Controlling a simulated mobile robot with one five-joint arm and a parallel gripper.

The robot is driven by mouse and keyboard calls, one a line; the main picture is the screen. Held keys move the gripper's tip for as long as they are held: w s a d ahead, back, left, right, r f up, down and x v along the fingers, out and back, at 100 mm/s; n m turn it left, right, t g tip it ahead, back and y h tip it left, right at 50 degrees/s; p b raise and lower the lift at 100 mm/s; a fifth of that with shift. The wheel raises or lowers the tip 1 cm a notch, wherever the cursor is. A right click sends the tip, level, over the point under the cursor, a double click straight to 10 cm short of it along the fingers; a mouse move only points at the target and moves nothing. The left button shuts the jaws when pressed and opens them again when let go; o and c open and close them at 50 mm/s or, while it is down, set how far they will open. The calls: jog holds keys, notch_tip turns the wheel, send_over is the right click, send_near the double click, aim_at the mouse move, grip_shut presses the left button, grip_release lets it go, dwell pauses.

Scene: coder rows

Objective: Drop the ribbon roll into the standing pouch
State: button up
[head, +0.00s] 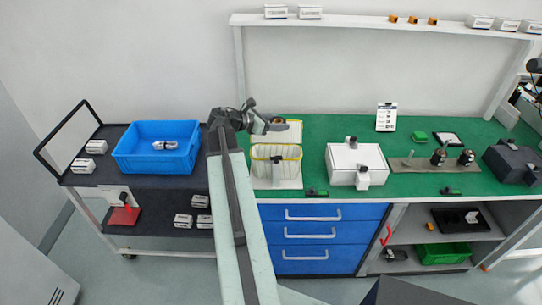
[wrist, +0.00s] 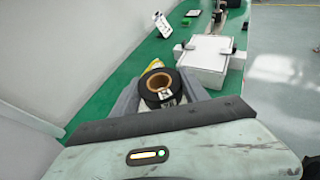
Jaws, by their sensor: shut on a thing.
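My gripper (head: 272,125) is shut on the ribbon roll, above the back of the green bench. In the wrist view the ribbon roll (wrist: 160,88), black with a brown core, sits between the fingers of my gripper (wrist: 160,98). In the head view the roll is mostly hidden by the gripper. The standing pouch (head: 275,170), pale and see-through with a yellow rim, stands open on a light board in front of the gripper in the head view. In the wrist view a bit of yellow edge (wrist: 154,65) shows just behind the roll; most of the pouch is hidden.
A white box (head: 345,156) with dark-and-white clamps stands right of the pouch. A flat fixture (head: 405,165) with dark parts lies farther right. A blue bin (head: 130,162) is on the dark cart at left. A shelf (head: 370,25) runs above the bench.

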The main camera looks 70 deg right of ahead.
jog(key=shift+s+f+b, duration=0.15)
jog(key=shift+f+b, duration=3)
jog(key=shift+r, duration=0.1)
jog(key=o, duration=1.5)
jog(key=shift+c, duration=0.2)
jog(key=shift+r, duration=0.15)
jog(key=p+v, duration=0.3)
jog(key=v, duration=0.4)
jog(key=shift+a, duration=0.35)
jog(key=shift+r, duration=0.1)
